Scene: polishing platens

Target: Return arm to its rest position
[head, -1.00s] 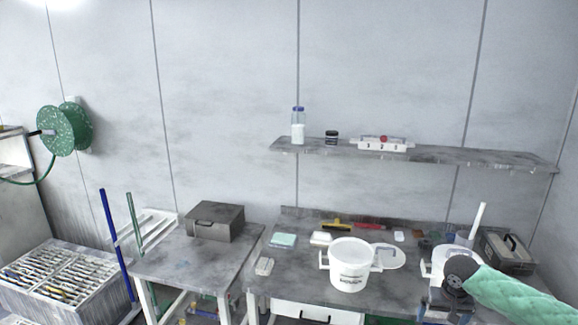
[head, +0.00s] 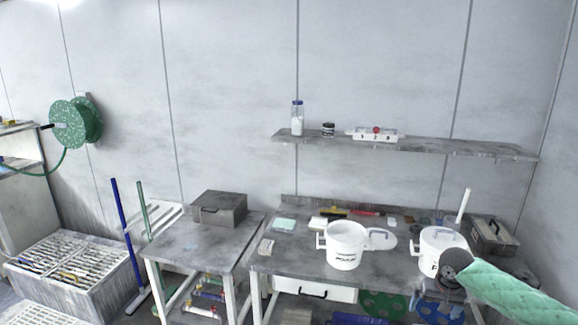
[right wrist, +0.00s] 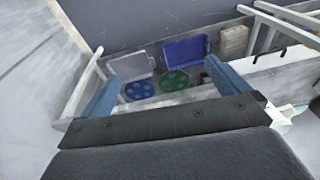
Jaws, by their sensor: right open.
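My right arm (head: 525,297), in a pale green sleeve, comes in from the lower right in the head view. My right gripper (head: 437,308) hangs low in front of the right-hand white bucket (head: 430,248) and partly covers it. In the right wrist view the two blue fingers of this gripper (right wrist: 165,90) stand wide apart with nothing between them. I cannot tell whether the arm touches the bucket or the bench edge. My left gripper and arm are not in the head view.
A grey workbench (head: 300,262) bears another white bucket (head: 345,248), a grey toolbox (head: 492,235) and small tools. Green and blue discs (right wrist: 174,82) lie below it. A side table (head: 180,250) holds a metal box (head: 218,208). A wall shelf (head: 430,147) runs above.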

